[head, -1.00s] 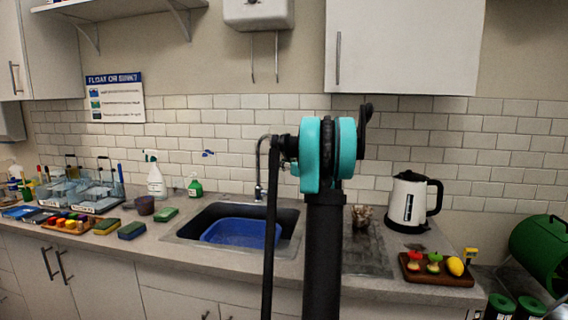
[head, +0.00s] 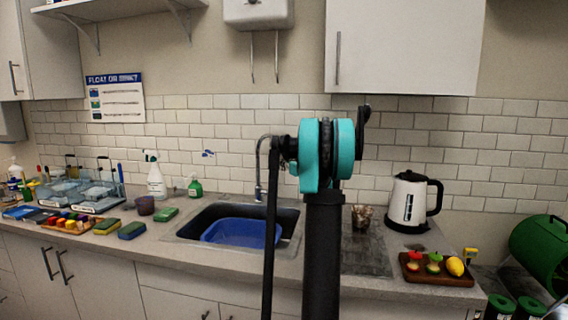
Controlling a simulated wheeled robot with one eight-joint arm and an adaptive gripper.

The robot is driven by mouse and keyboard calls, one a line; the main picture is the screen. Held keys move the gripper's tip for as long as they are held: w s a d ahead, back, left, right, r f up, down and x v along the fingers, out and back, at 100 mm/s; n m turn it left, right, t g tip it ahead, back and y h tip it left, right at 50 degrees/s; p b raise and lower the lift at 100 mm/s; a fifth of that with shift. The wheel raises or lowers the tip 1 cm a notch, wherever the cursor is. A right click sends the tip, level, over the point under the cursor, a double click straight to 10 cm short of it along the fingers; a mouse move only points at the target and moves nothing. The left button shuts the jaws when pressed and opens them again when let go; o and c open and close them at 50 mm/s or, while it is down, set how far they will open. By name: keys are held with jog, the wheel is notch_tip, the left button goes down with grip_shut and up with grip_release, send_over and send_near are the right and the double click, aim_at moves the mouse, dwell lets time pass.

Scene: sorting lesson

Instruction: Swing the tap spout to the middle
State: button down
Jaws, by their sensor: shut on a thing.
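The tap (head: 259,165) is a thin, curved metal spout at the back of the sink (head: 190,224). Its arch rises just left of my arm, and its end hangs over the sink's back part. The rest of the tap is hidden behind my dark arm links. My arm, with a teal joint, stands upright in front of the sink's right side. My gripper does not show clearly; it seems hidden behind the arm, so its contact with the spout cannot be seen.
A blue basin (head: 240,233) sits in the sink. A spray bottle (head: 155,176) and a green bottle (head: 195,187) stand to the left. A glass (head: 361,217) and a kettle (head: 408,203) stand right. A wooden board (head: 436,270) with fruit lies at the front right.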

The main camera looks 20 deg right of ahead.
jog(key=w+a+m+h, duration=0.2)
jog(key=a+m+h, duration=0.2)
jog(key=a, duration=1.3)
jog(key=shift+a+m+h, duration=0.3)
jog(key=shift+m+h, duration=0.1)
jog(key=shift+h, duration=1.4)
jog(key=c, duration=1.5)
grip_release()
jog(key=shift+o, duration=0.5)
